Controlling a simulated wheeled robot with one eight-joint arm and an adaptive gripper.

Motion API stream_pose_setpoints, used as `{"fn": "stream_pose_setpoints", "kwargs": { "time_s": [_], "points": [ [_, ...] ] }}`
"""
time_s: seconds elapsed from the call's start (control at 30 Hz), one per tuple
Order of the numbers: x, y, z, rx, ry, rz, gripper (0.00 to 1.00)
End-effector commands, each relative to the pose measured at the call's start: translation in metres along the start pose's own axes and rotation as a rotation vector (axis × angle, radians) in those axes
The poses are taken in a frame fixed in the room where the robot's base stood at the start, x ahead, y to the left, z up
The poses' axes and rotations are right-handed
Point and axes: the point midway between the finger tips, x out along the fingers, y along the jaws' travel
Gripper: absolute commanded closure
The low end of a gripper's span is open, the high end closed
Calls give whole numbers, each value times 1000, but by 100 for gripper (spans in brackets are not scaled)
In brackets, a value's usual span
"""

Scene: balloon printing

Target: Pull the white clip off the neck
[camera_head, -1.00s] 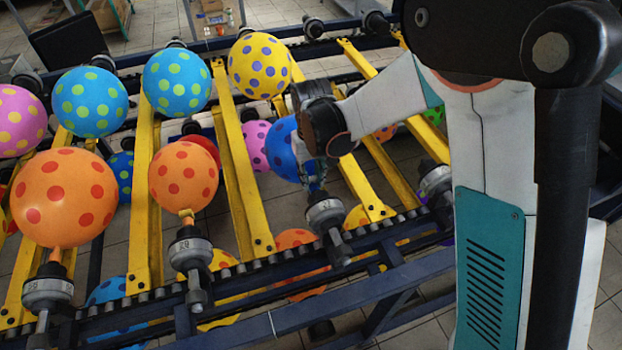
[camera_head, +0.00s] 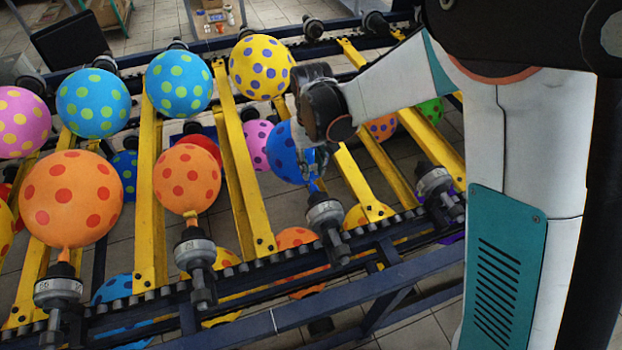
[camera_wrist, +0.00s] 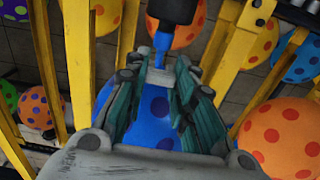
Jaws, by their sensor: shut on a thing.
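The blue balloon with dark blue dots (camera_head: 284,152) is partly hidden behind my gripper in the head view. Its blue neck (camera_wrist: 162,45) runs into a black holder (camera_wrist: 172,9) in the wrist view. That holder (camera_head: 328,222) also shows in the head view. A small pale piece, apparently the white clip (camera_wrist: 159,76), lies across the neck between my fingertips. My gripper (camera_wrist: 160,72) is shut on it, with the teal-padded fingers on either side of the neck. In the head view my gripper (camera_head: 314,160) is in front of the balloon's lower right side.
An orange balloon (camera_head: 187,178) stands on the neighbouring holder (camera_head: 195,253), and a larger orange balloon (camera_head: 72,190) is farther left. Yellow bars (camera_head: 240,170) flank the blue balloon. A dark blue rail (camera_head: 300,317) runs along the front. More balloons hang below.

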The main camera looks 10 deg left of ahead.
Motion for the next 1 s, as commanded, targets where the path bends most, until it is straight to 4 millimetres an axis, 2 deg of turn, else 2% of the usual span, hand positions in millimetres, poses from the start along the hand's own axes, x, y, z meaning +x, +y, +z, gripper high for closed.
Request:
{"fn": "stream_pose_setpoints", "kwargs": {
  "time_s": [0.7, 1.0],
  "points": [
    [-41, 0, 0, 0, 0, 0, 95],
    [-44, 0, 0, 0, 0, 0, 95]
  ]
}}
